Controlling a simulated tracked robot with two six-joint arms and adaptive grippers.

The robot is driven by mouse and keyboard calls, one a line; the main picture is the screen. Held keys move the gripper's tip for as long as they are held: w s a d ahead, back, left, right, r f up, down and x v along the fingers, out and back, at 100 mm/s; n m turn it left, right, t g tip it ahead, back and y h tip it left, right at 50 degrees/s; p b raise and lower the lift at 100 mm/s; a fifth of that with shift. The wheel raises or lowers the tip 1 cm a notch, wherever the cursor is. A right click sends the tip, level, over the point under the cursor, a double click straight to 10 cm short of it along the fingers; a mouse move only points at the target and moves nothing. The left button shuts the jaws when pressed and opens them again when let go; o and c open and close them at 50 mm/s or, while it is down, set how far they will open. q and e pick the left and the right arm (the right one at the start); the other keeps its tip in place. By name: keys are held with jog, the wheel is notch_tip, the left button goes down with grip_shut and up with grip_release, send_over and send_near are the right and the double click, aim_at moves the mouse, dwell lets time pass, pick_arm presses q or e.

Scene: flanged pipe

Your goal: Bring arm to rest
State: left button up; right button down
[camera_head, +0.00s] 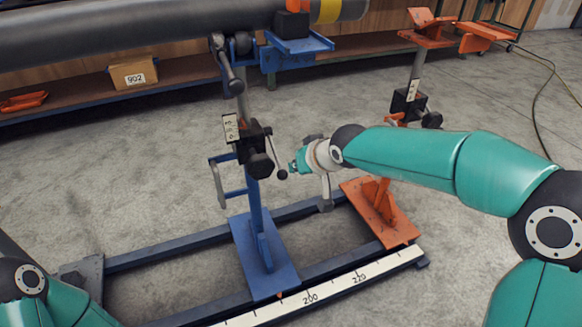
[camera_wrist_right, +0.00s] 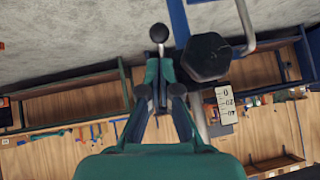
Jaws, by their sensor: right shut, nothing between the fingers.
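My right arm reaches in from the right in the head view. Its teal gripper (camera_head: 297,165) is shut and empty, just right of the blue stand's clamp. In the right wrist view the gripper (camera_wrist_right: 158,76) points toward a small dark ball knob (camera_wrist_right: 158,33), which also shows in the head view (camera_head: 282,175). Whether the fingertips touch the knob is unclear. The dark hexagonal clamp knob (camera_wrist_right: 207,57) is right of the fingers in the wrist view. My left arm (camera_head: 35,295) shows only at the lower left corner; its gripper is out of frame.
The blue stand (camera_head: 255,215) and orange stand (camera_head: 385,205) rise from a dark rail base with a white scale (camera_head: 335,288). A grey pipe (camera_head: 150,30) lies across the top. A low shelf holds a box marked 902 (camera_head: 133,73). Open floor lies behind the orange stand.

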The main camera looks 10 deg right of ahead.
jog(key=s+d+f+g, duration=0.1)
jog(key=s+f+g, duration=0.15)
jog(key=f, duration=0.45)
jog(key=s+d+f+m+g, duration=0.1)
jog(key=s+f, duration=0.3)
jog(key=f, duration=0.3)
jog(key=s+d+f+g, duration=0.1)
jog(key=s+f+g, duration=0.1)
jog(key=s+f, duration=0.35)
jog(key=s+a+f+m+g+y, duration=0.1)
jog(key=s+a+f+g, duration=0.1)
jog(key=s+f, duration=0.75)
jog(key=s+a+f+m+g+y, duration=0.1)
jog(key=s+a+f+g, duration=0.15)
jog(key=s+f, duration=0.7)
notch_tip(320, 180, up, 39)
jog(key=s+t+p, duration=0.1)
jog(key=t+p, duration=0.1)
jog(key=p, duration=3.4)
jog(key=shift+f+h, duration=0.15)
jog(key=shift+h, duration=0.25)
